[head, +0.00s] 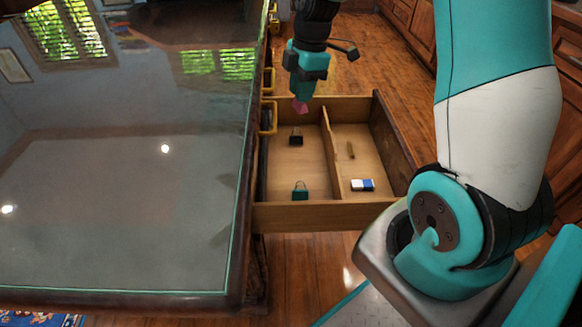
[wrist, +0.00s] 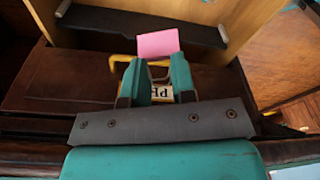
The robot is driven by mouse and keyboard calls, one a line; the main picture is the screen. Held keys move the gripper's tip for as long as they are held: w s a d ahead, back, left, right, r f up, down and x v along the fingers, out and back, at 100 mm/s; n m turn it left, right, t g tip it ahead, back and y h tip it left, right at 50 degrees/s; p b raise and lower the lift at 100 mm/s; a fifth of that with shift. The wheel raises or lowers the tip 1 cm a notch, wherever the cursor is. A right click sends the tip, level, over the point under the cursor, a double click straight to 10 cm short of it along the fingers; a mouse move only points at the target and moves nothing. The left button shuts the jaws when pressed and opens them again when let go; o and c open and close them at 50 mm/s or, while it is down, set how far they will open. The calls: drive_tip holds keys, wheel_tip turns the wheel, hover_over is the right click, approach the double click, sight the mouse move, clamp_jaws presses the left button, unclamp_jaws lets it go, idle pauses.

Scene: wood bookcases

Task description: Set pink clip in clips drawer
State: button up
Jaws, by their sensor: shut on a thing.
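My gripper (head: 300,98) points down and is shut on the pink clip (head: 301,107), which shows just below the fingertips. In the wrist view the pink clip (wrist: 158,43) stands out past the teal fingers (wrist: 158,78). An open wooden drawer (head: 320,217) has a divider (head: 330,147) making two compartments. The left compartment holds a black clip (head: 296,138) and a dark green clip (head: 300,192). The pink clip appears over the far end of this compartment; its height above the drawer is hard to tell.
The right compartment holds a blue-and-white eraser (head: 362,185) and a small brown item (head: 351,150). A glossy glass-topped table (head: 120,190) stands left of the drawer. Yellow handles (head: 268,116) line its side. A partly hidden lettered label (wrist: 161,91) shows between the fingers.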

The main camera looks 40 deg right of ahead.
wheel_tip(320, 180, down, 20)
drive_tip(key=b, duration=0.7)
drive_tip(key=shift+a+r, duration=0.15)
drive_tip(key=shift+r, duration=0.2)
drive_tip(key=o, duration=0.9)
wheel_tip(320, 180, up, 12)
drive_tip(key=d+p, duration=0.1)
drive_tip(key=p, duration=0.4)
drive_tip(key=shift+s+d, duration=0.2)
drive_tip(key=shift+d, duration=0.2)
drive_tip(key=shift+a, duration=0.1)
